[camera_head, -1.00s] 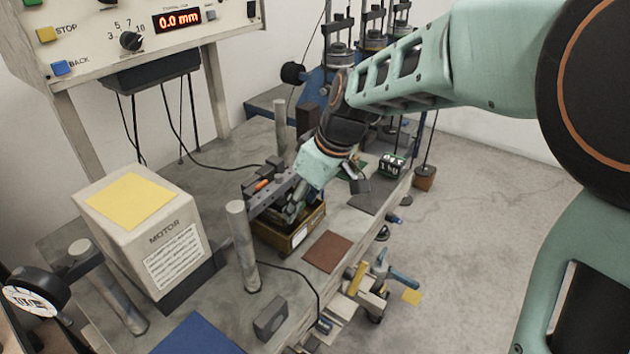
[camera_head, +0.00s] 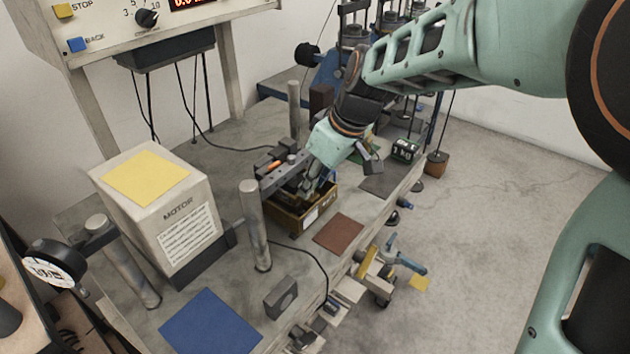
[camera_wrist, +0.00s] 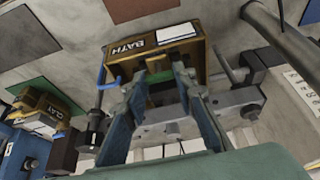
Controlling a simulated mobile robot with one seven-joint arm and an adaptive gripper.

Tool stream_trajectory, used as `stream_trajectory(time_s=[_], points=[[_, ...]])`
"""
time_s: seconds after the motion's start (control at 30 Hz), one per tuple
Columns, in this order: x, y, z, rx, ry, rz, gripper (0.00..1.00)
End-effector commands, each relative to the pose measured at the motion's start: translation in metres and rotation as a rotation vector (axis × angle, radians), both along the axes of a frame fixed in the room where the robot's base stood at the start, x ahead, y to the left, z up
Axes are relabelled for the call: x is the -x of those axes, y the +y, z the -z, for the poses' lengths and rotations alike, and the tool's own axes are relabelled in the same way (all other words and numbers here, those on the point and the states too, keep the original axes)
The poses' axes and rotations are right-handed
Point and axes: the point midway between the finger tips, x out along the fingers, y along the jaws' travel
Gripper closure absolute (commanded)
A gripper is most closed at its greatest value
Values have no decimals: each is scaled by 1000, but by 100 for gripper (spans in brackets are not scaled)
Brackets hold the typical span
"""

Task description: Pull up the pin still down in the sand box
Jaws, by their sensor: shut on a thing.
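A brown-yellow box (camera_head: 289,221) sits on the grey bench, in the middle of the head view. In the wrist view, the box (camera_wrist: 128,22) has the word BATH on its wall and a white label. My gripper (camera_head: 308,188) reaches down into it from the upper right. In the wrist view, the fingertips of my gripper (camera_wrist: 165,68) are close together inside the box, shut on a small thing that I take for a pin. The pin is hidden by the fingers. A green part lies between the fingers. Any sand and other pins cannot be made out.
A dark metal bar (camera_head: 284,173) runs just beside the gripper, with an upright steel post (camera_head: 255,225) at its left. A white motor housing (camera_head: 160,210) stands further left. A brown mat (camera_head: 339,236) lies right of the box. Floor is open to the right.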

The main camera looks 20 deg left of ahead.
Motion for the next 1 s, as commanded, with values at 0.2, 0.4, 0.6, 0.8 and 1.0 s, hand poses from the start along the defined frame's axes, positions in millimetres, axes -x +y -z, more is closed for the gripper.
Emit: stream_trajectory(time_s=[0.2, 0.4, 0.6, 0.8, 1.0], points=[[0, 0, -11, 0, -2, -1, 100], [-1, 1, -12, -2, -3, 0, 64], [0, 0, -11, -1, -2, 0, 56], [0, -1, -14, -1, -2, 1, 56], [3, -11, -41, -2, -7, 2, 56]])
